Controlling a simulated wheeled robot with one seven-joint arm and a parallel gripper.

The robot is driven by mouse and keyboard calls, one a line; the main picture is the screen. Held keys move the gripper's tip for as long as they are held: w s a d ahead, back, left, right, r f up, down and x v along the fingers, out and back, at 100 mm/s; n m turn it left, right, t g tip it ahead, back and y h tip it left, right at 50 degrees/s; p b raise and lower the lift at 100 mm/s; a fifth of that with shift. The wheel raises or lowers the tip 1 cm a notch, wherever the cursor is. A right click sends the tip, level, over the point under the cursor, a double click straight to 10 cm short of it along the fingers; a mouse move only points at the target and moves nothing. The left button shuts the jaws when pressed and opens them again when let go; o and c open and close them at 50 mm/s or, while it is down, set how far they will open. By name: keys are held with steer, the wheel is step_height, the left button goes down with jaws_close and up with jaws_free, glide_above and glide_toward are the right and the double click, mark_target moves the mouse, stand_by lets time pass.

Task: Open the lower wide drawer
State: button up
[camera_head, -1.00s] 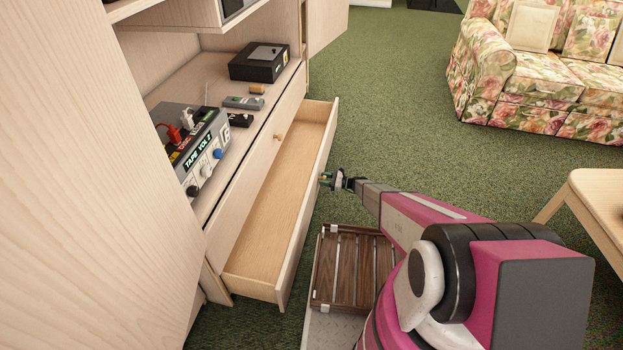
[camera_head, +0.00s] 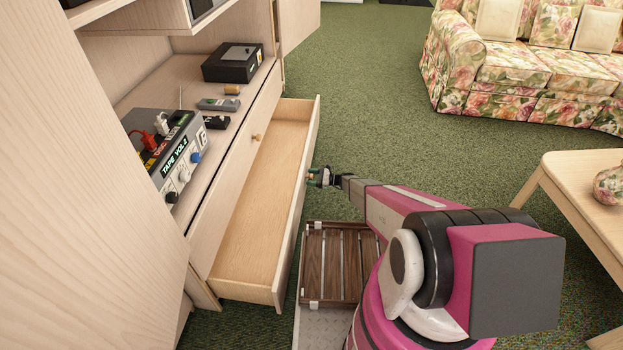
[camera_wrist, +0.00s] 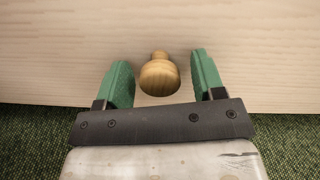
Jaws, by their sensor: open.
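The lower wide drawer (camera_head: 262,200) is pulled far out of the pale wood cabinet, and its inside is visible and empty. Its front panel also fills the upper part of the wrist view (camera_wrist: 50,60). A round wooden knob (camera_wrist: 160,75) on that panel sits between the two green fingers. My gripper (camera_head: 316,176) is open at the outer face of the drawer front. In the wrist view, my gripper (camera_wrist: 160,82) has a finger on each side of the knob, with gaps showing between knob and fingers.
Above the drawer, a shelf holds a tape device (camera_head: 165,150) and a black box (camera_head: 232,62). A small wooden knob (camera_head: 257,137) is on the closed front above. A wooden table (camera_head: 590,185) stands right, a floral sofa (camera_head: 530,75) behind. Green carpet (camera_head: 400,130) lies clear between.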

steer(key=d, duration=1)
steer(key=shift+s+d, duration=0.4)
steer(key=shift+s, duration=0.05)
steer(key=s+d+r+n+h, duration=0.4)
steer(key=s+r, duration=0.5)
steer(key=r, duration=0.3)
steer(key=s+d+r+n+h, duration=0.5)
steer(key=s+r+h, duration=0.3)
steer(key=r, duration=0.4)
steer(key=s+d+r+n+g+h, duration=0.1)
steer(key=s+d+r+n+h, duration=0.4)
steer(key=s+r, duration=0.5)
step_height(320, 180, up, 2)
steer(key=shift+s+r+n+h, duration=0.1)
steer(key=shift+s+n+h, duration=0.1)
steer(key=shift+n+h, duration=0.5)
